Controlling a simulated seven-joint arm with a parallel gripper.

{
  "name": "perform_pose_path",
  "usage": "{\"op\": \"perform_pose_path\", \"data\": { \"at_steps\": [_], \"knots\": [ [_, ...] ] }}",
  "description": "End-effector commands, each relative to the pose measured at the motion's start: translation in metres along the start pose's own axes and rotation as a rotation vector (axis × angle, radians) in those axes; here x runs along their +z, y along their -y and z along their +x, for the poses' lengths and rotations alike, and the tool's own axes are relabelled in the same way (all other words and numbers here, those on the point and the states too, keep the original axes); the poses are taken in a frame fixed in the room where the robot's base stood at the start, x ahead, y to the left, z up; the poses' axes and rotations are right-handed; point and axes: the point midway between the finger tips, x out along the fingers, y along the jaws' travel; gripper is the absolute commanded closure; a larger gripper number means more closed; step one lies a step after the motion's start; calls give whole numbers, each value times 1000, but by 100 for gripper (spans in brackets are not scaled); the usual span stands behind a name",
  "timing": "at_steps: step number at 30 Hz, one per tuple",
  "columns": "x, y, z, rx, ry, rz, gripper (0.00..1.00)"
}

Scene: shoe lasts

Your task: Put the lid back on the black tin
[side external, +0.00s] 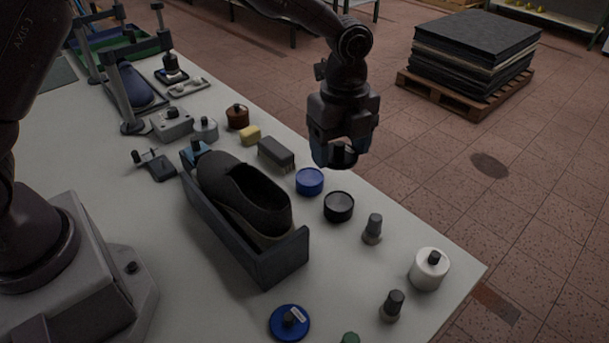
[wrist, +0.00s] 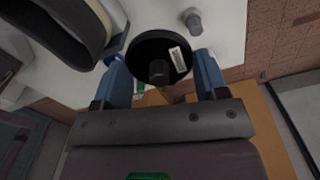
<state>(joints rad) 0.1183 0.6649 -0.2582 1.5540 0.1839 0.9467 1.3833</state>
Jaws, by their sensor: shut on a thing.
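My gripper (side external: 340,150) has blue fingers and hangs above the table's far right side. It is shut on the knob of the black lid (side external: 343,157), a dark disc under the fingers. In the wrist view the lid (wrist: 150,45) shows as a round black disc with a pale label, and its knob is between the fingertips (wrist: 158,73). The black tin (side external: 339,207) stands open and upright on the table, below the held lid, with a clear gap between them. The tin is not clearly visible in the wrist view; the lid may hide it.
A blue tin (side external: 309,182) stands beside the black tin, and a blue lid (side external: 289,323) lies near the front. A dark shoe (side external: 240,190) sits in a grey tray (side external: 233,242). Grey knobbed pieces (side external: 373,229) and a white jar (side external: 429,270) stand to the right.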

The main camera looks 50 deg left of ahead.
Motion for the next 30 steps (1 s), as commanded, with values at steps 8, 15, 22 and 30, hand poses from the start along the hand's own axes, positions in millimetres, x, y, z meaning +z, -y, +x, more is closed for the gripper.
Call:
{"op": "perform_pose_path", "data": {
  "at_steps": [8,15,22,30],
  "knots": [
    [36,36,14,6,9,0,56],
    [35,34,60,3,10,-1,56],
    [35,35,84,1,10,-1,56],
    [36,35,105,1,10,-1,56]
  ]
}}
